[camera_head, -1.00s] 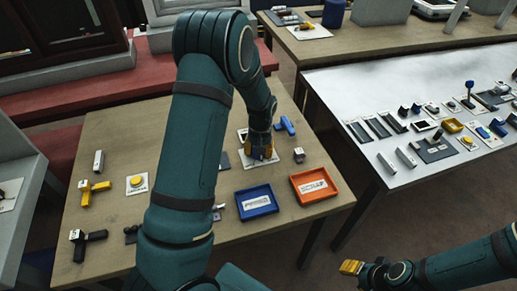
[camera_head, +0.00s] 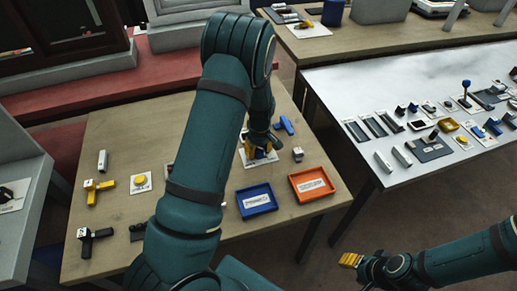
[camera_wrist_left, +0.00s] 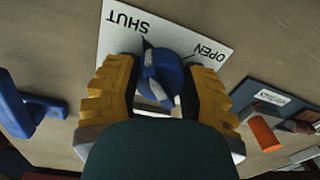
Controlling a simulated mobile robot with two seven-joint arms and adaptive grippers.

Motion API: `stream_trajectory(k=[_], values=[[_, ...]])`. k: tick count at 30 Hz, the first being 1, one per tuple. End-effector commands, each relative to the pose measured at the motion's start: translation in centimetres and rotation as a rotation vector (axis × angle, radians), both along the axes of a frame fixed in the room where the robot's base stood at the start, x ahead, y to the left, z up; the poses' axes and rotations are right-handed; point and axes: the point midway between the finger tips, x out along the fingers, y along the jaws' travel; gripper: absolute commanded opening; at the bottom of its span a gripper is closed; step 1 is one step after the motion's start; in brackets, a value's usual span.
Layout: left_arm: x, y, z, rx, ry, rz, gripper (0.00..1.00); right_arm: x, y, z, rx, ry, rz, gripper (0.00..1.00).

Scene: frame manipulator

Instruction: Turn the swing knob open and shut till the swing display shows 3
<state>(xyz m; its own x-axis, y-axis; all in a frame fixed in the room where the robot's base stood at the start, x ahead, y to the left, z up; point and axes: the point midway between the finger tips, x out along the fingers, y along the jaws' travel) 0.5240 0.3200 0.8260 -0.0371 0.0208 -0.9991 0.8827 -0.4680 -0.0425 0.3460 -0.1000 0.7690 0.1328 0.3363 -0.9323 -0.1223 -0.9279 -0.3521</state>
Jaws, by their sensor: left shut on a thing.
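The swing knob (camera_wrist_left: 160,78) is blue and round with a raised ridge. It sits on a white plate (camera_wrist_left: 208,22) printed SHUT and OPEN, which appear upside down in the left wrist view. My left gripper (camera_wrist_left: 165,98) is shut on the knob, with a yellow finger on each side of it. In the head view the left gripper (camera_head: 260,152) is partly hidden by its own wrist. The ridge lies roughly up and down in the wrist picture, with a dark mark towards SHUT. I cannot read any swing display. My right gripper (camera_head: 350,260) is empty, away from the table.
A blue tray (camera_head: 241,210) and an orange tray (camera_head: 325,193) stand in front of the knob. A blue handle-shaped piece (camera_head: 285,125) and a small grey cube (camera_head: 297,155) lie to its right. A yellow button (camera_head: 141,181) and yellow handle (camera_head: 91,191) are at the left.

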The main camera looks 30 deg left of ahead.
Motion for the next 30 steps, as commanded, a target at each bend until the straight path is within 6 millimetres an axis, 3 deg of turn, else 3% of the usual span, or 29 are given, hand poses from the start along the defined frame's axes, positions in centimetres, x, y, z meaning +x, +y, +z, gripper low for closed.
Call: stream_trajectory(k=[15,16,18,19,30], values=[[-0.23,-0.27,-0.24,-0.004,0.008,0.020,0.08,0.06,-0.01,0.07,0.000,-0.002,-0.001,0.47],[-0.23,-0.27,-0.24,-0.004,0.008,0.020,0.49,0.06,-0.01,0.07,0.000,-0.002,-0.001,0.47],[-0.22,-0.27,-0.23,-0.004,0.008,0.019,0.74,0.06,-0.01,0.07,0.000,-0.002,-0.001,0.47],[-0.20,-0.25,-0.21,-0.003,0.007,0.019,0.78,0.06,-0.01,0.07,0.000,-0.002,-0.001,0.47],[0.00,-0.10,0.34,-0.001,0.001,0.020,0.78,0.05,0.00,0.09,0.000,-0.001,0.000,0.47]])
